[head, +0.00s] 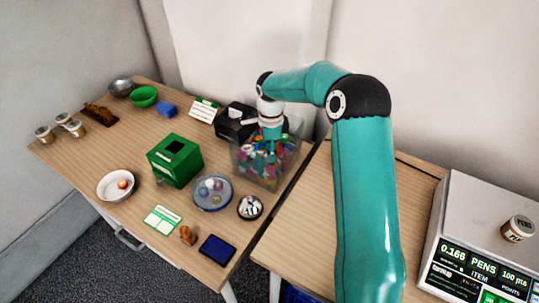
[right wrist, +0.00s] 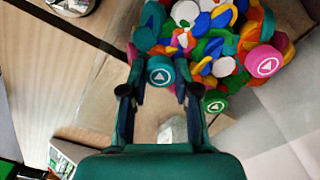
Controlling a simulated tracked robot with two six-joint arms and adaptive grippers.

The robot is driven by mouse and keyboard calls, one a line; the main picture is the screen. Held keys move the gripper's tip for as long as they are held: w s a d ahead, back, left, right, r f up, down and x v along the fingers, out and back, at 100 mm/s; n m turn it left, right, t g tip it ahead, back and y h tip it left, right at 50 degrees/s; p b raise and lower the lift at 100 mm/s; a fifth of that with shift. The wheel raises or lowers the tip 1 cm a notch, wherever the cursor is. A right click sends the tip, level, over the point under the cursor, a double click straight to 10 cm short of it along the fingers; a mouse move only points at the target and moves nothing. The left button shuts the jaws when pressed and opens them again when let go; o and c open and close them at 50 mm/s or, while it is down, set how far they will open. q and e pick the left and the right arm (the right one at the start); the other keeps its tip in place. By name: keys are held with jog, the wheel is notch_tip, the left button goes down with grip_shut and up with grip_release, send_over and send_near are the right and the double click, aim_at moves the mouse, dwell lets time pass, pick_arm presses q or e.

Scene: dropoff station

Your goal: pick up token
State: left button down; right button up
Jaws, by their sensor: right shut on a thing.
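A clear bin (head: 282,172) filled with many coloured tokens (head: 262,168) stands at the right end of the left table. My right gripper (head: 271,148) points down into the top of this bin. In the right wrist view my right gripper (right wrist: 158,84) is shut on a teal token (right wrist: 160,70) with a white triangle mark. The heap of tokens (right wrist: 215,40) lies just beyond the fingertips. A pink token (right wrist: 264,62) and a green token (right wrist: 215,102) lie nearby. The held token cannot be made out in the head view. My left gripper is not in view.
A black box (head: 235,122) stands close behind the bin. A green slotted box (head: 175,160), a round tray (head: 212,192), a white bowl (head: 118,186) and a blue pad (head: 217,250) share the table. A scale (head: 480,225) bearing a jar (head: 518,228) stands at right.

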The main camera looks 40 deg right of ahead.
jog(key=shift+r, duration=0.1)
notch_tip(320, 180, up, 20)
jog(key=p, duration=0.1)
dwell(0.4)
